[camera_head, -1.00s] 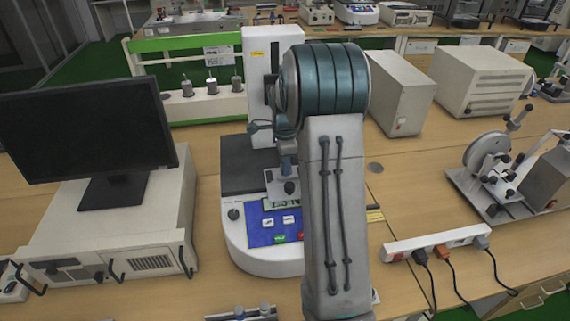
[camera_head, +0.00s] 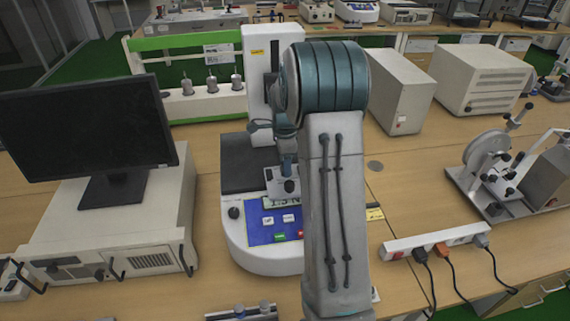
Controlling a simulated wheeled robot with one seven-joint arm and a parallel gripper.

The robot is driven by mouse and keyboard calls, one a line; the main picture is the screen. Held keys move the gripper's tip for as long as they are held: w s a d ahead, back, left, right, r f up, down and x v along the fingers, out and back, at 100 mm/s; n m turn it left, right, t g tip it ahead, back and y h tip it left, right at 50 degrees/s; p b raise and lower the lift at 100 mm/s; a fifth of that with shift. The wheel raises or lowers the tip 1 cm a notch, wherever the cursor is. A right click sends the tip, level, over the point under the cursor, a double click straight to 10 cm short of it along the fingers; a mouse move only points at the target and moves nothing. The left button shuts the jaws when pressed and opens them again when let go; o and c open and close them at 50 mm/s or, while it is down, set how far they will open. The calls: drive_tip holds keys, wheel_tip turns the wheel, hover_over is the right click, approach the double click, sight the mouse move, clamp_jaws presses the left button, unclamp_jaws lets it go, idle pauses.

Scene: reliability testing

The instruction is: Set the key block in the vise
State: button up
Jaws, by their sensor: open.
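My arm stands in the middle of the picture and hides much of what is behind it. Behind the arm stands a white test machine (camera_head: 264,258) with a blue control panel, a lit display and a dark platform (camera_head: 245,165). A small grey metal block with a dark round knob (camera_head: 282,187) sits at the platform's front, partly covered by my arm; it may be the vise, but I cannot tell. I cannot pick out the key block.
A monitor (camera_head: 85,130) on a beige box (camera_head: 110,235) stands at left. A white power strip (camera_head: 435,241) with plugs lies at right, near a metal wheel device (camera_head: 487,155). Grey cabinets (camera_head: 480,80) stand behind. A metal fixture (camera_head: 242,312) is cut off at the bottom edge.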

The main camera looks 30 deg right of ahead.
wheel_tip(320, 180, up, 11)
drive_tip(key=b, duration=0.1)
drive_tip(key=s+a+r+n+t, duration=0.2)
drive_tip(key=s+a+r+n, duration=0.2)
drive_tip(key=s+a+n, duration=0.6)
drive_tip(key=s+a+f+n, duration=0.2)
drive_tip(key=s+n, duration=0.3)
drive_tip(key=s, duration=0.3)
drive_tip(key=s+a+f+n+t, duration=0.1)
drive_tip(key=s+a+f+n, duration=0.1)
drive_tip(key=s+n, duration=0.4)
drive_tip(key=shift+s+a+t, duration=0.3)
drive_tip(key=shift+s+a, duration=0.55)
drive_tip(key=shift+s, duration=0.1)
drive_tip(key=shift+d, duration=0.1)
